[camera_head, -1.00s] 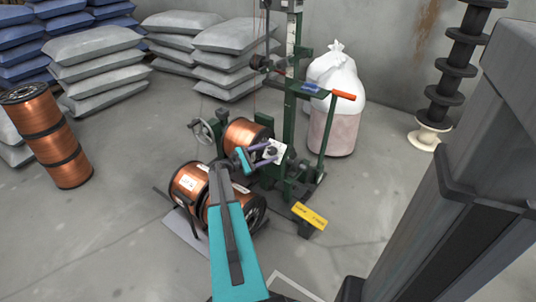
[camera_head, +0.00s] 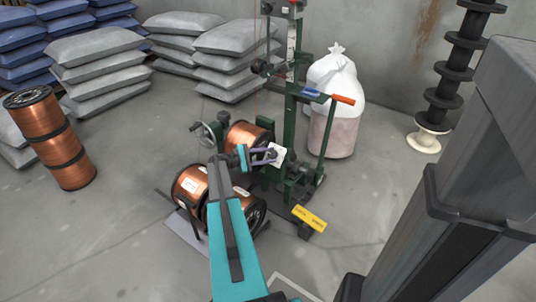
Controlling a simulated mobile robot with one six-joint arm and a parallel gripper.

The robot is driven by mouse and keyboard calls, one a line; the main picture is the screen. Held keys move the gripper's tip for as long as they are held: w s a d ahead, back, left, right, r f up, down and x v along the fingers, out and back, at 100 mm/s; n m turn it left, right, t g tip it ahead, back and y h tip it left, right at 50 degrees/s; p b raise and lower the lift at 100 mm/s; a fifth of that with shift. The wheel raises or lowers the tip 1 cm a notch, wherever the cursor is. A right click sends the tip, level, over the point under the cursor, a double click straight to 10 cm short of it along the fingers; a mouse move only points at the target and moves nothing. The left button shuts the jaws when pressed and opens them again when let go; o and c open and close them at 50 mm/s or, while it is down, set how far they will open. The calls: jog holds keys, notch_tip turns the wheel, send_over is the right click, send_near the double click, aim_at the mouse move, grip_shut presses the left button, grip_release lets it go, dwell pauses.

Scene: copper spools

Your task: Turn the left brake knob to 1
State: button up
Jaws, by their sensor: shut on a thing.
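The green spool machine (camera_head: 290,130) stands in the middle of the view. A white dial plate (camera_head: 279,152) with a small dark knob (camera_head: 271,156) is on its near side. My gripper (camera_head: 268,156), with purple fingers at the end of my teal arm, is at the plate and shut on the knob. The fingers partly cover the knob. The dial's marks are too small to read, so the knob's setting cannot be told.
A copper spool (camera_head: 247,136) sits in the machine, and more copper spools (camera_head: 190,184) lie in front under my arm. An orange-tipped handle (camera_head: 343,99) juts right.

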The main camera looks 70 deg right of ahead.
dwell(0.3)
jog(key=o, duration=1)
jog(key=shift+o, duration=0.2)
jog(key=shift+w, duration=0.1)
jog(key=p+v, duration=0.3)
jog(key=v, duration=1)
jog(key=shift+w+a, duration=0.2)
jog(key=shift+w, duration=0.15)
jog(key=shift+r, duration=0.1)
